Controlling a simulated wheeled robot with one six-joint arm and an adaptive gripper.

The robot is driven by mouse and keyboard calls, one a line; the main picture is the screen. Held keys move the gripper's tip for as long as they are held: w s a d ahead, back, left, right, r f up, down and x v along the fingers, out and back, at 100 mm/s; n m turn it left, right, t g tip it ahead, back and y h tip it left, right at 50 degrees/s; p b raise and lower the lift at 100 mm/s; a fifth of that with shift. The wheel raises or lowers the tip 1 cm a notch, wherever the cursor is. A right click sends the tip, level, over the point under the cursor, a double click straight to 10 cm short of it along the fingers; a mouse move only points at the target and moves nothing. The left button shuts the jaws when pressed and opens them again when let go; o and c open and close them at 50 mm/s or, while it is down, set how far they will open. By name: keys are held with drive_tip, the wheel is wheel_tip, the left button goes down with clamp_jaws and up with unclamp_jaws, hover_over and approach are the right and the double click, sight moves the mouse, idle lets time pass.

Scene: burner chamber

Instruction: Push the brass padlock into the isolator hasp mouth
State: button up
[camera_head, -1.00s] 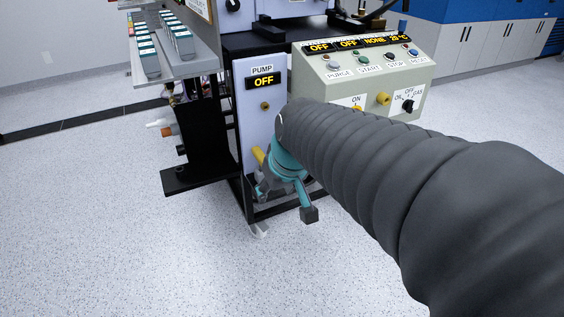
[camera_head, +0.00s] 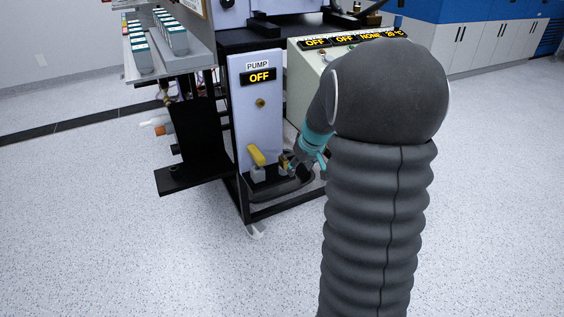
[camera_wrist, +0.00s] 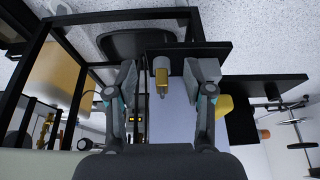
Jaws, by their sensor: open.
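The brass padlock (camera_head: 284,160) stands low at the front of the pump panel, to the right of the yellow isolator handle (camera_head: 255,154). In the wrist view the padlock (camera_wrist: 161,74) shows brass with a grey end, between my two spread fingers, with room on both sides. My gripper (camera_head: 294,164) is open at the padlock; in the wrist view my gripper (camera_wrist: 165,72) has one finger on each side of it. The yellow handle (camera_wrist: 224,105) lies beyond the right finger there. The hasp mouth cannot be made out.
The pump panel (camera_head: 243,117) reads OFF. A black shelf (camera_head: 193,176) juts out at left, and a control console (camera_head: 302,86) stands behind my arm. The black frame rail (camera_head: 285,206) runs below. The floor (camera_head: 120,240) in front is clear.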

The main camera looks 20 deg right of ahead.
sight(284, 156)
drive_tip(key=w, duration=0.8)
drive_tip(key=shift+w+a+p, duration=0.15)
drive_tip(key=shift+w+p, duration=0.2)
drive_tip(key=shift+p, duration=0.05)
drive_tip(key=x, duration=0.5)
drive_tip(key=shift+w, duration=0.1)
clamp_jaws()
